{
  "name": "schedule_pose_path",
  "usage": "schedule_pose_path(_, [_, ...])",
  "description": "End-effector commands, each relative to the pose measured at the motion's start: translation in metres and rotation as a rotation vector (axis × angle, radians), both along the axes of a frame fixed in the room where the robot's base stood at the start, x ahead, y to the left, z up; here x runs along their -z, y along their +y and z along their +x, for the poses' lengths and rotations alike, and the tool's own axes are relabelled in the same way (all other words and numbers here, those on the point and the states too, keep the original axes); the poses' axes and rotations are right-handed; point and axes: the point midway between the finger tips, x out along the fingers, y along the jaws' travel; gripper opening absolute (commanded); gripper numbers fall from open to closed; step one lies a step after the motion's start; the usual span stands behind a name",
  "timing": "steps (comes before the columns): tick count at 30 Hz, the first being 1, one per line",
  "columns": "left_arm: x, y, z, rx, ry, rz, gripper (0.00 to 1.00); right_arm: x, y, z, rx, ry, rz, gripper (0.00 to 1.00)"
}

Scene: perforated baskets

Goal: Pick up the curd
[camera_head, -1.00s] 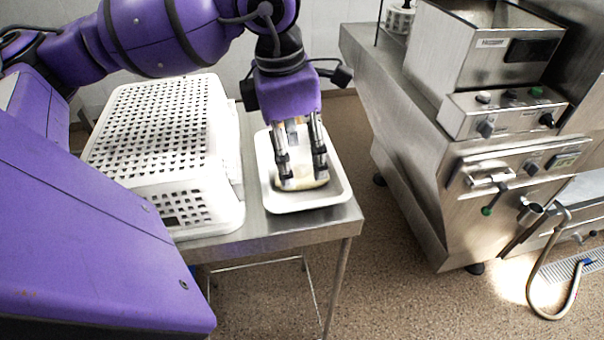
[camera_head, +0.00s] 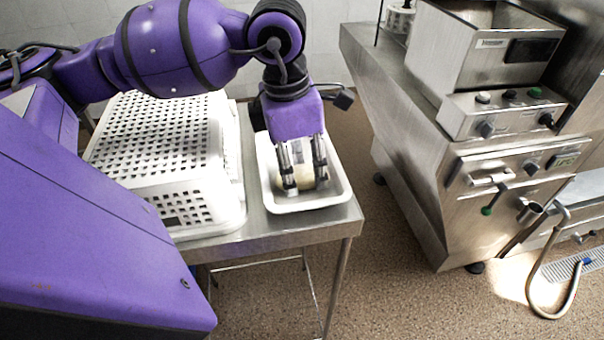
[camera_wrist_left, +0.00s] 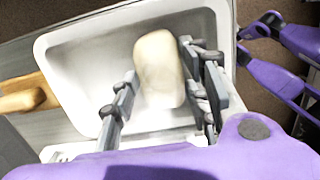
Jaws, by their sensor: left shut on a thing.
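The curd (camera_head: 306,180) is a pale, rounded block in the white tray (camera_head: 333,197) on the metal table. It also shows in the left wrist view (camera_wrist_left: 160,70), inside the tray (camera_wrist_left: 82,62). My left gripper (camera_head: 305,186) points down into the tray and is shut on the curd, with a finger at each side. In the left wrist view, its fingers (camera_wrist_left: 160,85) reach along both sides of the curd. The fingers partly hide the curd in the head view. I cannot tell whether the curd is clear of the tray floor.
A white perforated basket (camera_head: 165,140) stands upside down close to the left of the tray. A steel machine (camera_head: 440,170) with knobs stands to the right across a floor gap. A tan wooden-looking object (camera_wrist_left: 28,95) shows beside the tray in the left wrist view.

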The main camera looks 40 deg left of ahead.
Motion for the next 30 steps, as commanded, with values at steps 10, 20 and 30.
schedule_pose_path(10, [-0.011, 0.000, 0.001, 0.000, -0.003, 0.002, 0.12, 0.003, 0.000, -0.001, 0.000, 0.003, 0.000, 0.65])
schedule_pose_path(20, [-0.064, -0.027, -0.005, 0.007, -0.010, -0.004, 0.12, 0.010, 0.001, -0.003, -0.002, 0.011, -0.001, 0.65])
schedule_pose_path(30, [-0.109, -0.087, -0.022, 0.010, -0.006, -0.004, 0.12, 0.005, 0.000, 0.000, -0.001, 0.002, -0.001, 0.65])
